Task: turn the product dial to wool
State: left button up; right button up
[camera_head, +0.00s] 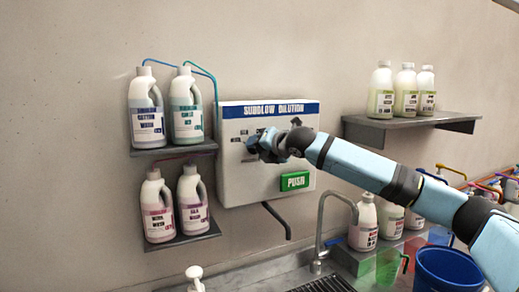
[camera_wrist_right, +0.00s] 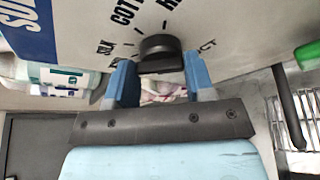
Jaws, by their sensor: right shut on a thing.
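The product dial (camera_wrist_right: 160,50) is a dark round knob on the white dilution box (camera_head: 240,185), with printed words such as SILK and COTTON around it in the right wrist view. Where its pointer aims is not clear. My right gripper (camera_head: 262,146) reaches the box front from the right and hides the dial in the head view. In the right wrist view its two blue fingers (camera_wrist_right: 160,82) stand on either side of the dial, shut on it. My left gripper is not in view.
A green PUSH button (camera_head: 294,181) sits low on the box, with a dark spout below. Shelves of bottles (camera_head: 147,105) hang at left, another shelf (camera_head: 410,124) at right. A tap (camera_head: 320,225), bottles and a blue bucket (camera_head: 447,272) stand below.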

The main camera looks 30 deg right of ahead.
jog(key=shift+a+f+n+h, duration=0.15)
jog(key=shift+n+h, duration=0.45)
jog(key=shift+n, duration=0.3)
jog(key=shift+g, duration=0.3)
jog(key=o, duration=0.9)
jog(key=b+v, duration=0.3)
jog(key=v, duration=1)
jog(key=shift+s, duration=0.35)
